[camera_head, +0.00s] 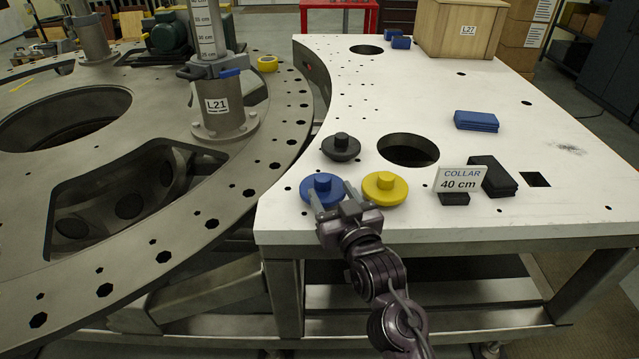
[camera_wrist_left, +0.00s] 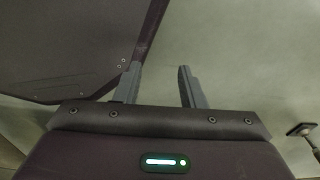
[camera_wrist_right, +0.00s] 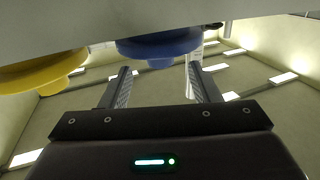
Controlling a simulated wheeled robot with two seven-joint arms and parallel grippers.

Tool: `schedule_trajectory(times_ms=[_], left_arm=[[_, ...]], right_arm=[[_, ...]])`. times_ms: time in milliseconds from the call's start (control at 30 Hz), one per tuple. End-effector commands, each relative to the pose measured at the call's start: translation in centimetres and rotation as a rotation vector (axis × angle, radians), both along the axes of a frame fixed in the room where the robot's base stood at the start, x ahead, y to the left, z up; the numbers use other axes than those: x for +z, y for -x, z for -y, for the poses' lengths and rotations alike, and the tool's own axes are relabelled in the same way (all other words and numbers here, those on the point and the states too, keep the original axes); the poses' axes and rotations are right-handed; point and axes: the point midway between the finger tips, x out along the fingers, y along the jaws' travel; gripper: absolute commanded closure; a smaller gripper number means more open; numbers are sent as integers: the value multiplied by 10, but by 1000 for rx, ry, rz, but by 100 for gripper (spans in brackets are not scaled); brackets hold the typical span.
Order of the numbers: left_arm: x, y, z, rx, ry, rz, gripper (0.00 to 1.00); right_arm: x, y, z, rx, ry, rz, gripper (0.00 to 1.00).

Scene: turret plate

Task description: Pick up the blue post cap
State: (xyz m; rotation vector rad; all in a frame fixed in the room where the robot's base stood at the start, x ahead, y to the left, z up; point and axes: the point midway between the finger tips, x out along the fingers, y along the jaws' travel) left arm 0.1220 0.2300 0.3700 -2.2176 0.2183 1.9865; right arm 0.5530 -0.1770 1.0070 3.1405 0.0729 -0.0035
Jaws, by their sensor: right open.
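The blue post cap (camera_head: 322,181), a disc with a raised knob, lies at the front left corner of the white table. My right gripper (camera_head: 332,191) is open, its fingers reaching toward the cap's near side. In the right wrist view the blue cap (camera_wrist_right: 160,46) is above and beyond the gap between the open fingers (camera_wrist_right: 159,68), and nothing is held. Contact cannot be told. My left gripper (camera_wrist_left: 159,68) is open and empty in the left wrist view; it does not show in the head view.
A yellow cap (camera_head: 385,187) lies right beside my right gripper, and a dark cap (camera_head: 341,147) lies behind the blue one. The white table (camera_head: 590,180) also bears a "COLLAR 40 cm" sign (camera_head: 460,179), dark blocks (camera_head: 493,176) and a round hole. A metal turret ring (camera_head: 225,220) stands left.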

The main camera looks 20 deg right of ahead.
Motion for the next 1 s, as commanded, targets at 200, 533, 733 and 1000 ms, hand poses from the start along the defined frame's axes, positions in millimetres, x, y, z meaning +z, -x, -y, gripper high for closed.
schedule_trajectory(times_ms=[200, 533, 733, 1000], left_arm=[[10, 29, -1, -4, -3, -43, 64], [18, 14, 0, -3, -1, -20, 64], [18, 3, 1, -2, 1, -3, 64], [17, 12, 0, 0, 0, -16, 64]], right_arm=[[5, -28, -2, 0, -1, 1, 44], [3, -59, -3, 1, -1, 1, 44], [2, -59, -3, 1, -1, 0, 48], [2, -59, -3, 1, -1, 0, 83]])
